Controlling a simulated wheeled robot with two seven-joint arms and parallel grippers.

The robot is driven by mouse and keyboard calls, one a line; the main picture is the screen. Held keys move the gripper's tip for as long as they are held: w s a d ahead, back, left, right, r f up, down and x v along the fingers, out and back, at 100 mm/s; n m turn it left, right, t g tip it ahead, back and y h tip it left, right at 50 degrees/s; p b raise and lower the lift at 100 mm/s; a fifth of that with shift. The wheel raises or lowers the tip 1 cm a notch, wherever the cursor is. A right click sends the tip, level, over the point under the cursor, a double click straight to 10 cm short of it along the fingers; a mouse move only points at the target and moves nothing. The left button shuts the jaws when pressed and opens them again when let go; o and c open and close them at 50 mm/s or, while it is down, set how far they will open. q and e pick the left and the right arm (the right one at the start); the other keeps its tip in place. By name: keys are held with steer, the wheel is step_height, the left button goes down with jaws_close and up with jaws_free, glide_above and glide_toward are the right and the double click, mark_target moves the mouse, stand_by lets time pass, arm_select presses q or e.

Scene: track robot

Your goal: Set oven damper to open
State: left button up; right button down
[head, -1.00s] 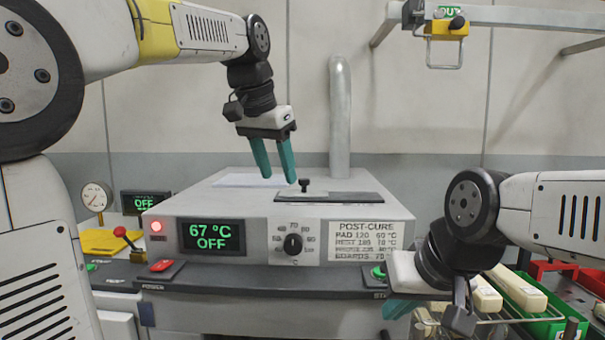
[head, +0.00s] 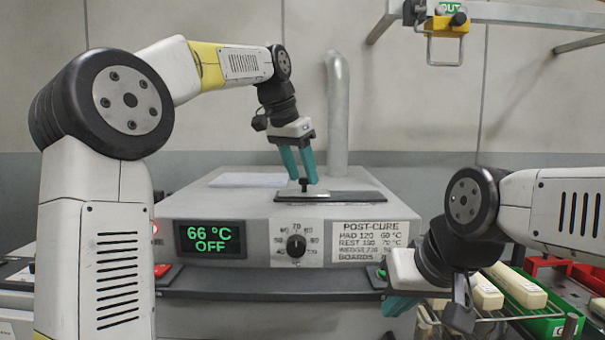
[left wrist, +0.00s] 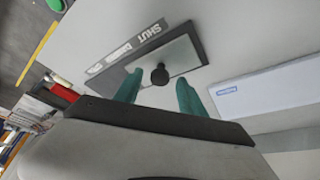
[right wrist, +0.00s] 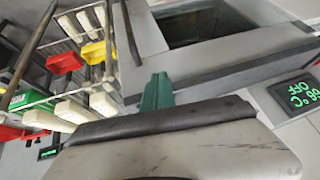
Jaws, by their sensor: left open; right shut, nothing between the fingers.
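The damper is a small black knob (head: 304,184) on a flat plate (head: 345,197) on top of the oven (head: 240,203). The knob stands toward the plate's left end in the head view. My left gripper (head: 301,180) is open and points down at the knob; contact cannot be told. My right gripper (head: 398,305) is shut and empty, low at the oven's front right.
The oven front has a display (head: 210,238) reading 66 °C OFF, a dial (head: 296,246) and a post-cure card (head: 376,242). A grey pipe (head: 338,115) rises behind. A white pad (head: 250,180) lies on the oven top. A wire rack with pale blocks (head: 520,288) stands at the right.

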arm_select(q)
steer(key=shift+f, duration=0.2)
steer(key=shift+c, duration=0.5)
jaws_close()
stand_by(0.8)
